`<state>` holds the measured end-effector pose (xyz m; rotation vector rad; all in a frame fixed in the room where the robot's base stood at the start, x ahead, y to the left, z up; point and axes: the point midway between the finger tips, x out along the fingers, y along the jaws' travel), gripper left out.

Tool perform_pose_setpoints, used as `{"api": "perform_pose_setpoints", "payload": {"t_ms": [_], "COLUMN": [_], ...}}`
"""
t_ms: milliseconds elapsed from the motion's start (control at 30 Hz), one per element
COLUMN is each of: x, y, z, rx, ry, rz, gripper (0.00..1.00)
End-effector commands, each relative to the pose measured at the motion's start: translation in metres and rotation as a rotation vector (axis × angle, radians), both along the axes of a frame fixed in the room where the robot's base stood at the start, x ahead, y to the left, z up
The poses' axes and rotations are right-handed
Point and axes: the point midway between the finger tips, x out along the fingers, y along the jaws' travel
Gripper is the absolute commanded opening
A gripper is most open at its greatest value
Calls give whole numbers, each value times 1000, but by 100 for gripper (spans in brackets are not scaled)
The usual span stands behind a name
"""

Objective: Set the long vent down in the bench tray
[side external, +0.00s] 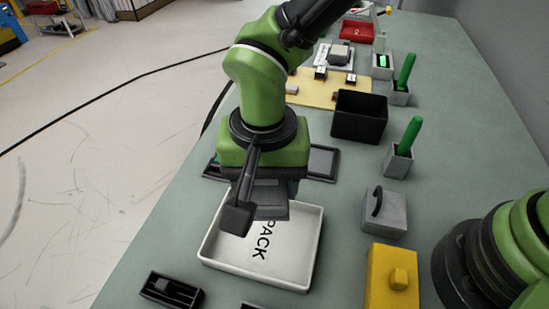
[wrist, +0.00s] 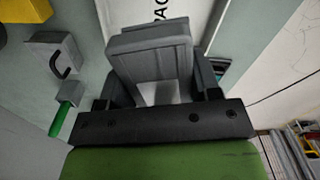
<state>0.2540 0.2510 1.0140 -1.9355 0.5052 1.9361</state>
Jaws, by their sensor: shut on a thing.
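My gripper (side external: 268,188) points down over the far edge of the white tray (side external: 297,270), which is marked PACK. In the wrist view my gripper (wrist: 157,88) is shut, with its fingers at both sides of a stepped grey piece (wrist: 148,50). This piece seems to be the long vent; its slats do not show clearly. It also shows as a grey block under my gripper in the side view (side external: 272,210). It hangs over the white tray, and I cannot tell whether it touches. A dark flat tray (side external: 322,162) lies behind my gripper, partly hidden.
A black bin (side external: 359,117), green-handled holders (side external: 399,160), a grey block with a handle (side external: 384,211) and a yellow block (side external: 391,278) line the right side. A black slotted holder (side external: 170,289) sits at the front left. The bench's left edge is close to the white tray.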

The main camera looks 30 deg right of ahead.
Motion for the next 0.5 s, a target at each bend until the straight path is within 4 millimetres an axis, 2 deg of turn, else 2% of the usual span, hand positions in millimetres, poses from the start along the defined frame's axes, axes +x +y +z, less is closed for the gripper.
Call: {"api": "perform_pose_setpoints", "payload": {"t_ms": [200,500], "x": [-10,-12], "y": [10,13], "z": [-1,-2], "rx": [1,1], "ry": [-1,-1], "rz": [-220,-278], "gripper": [29,29]}}
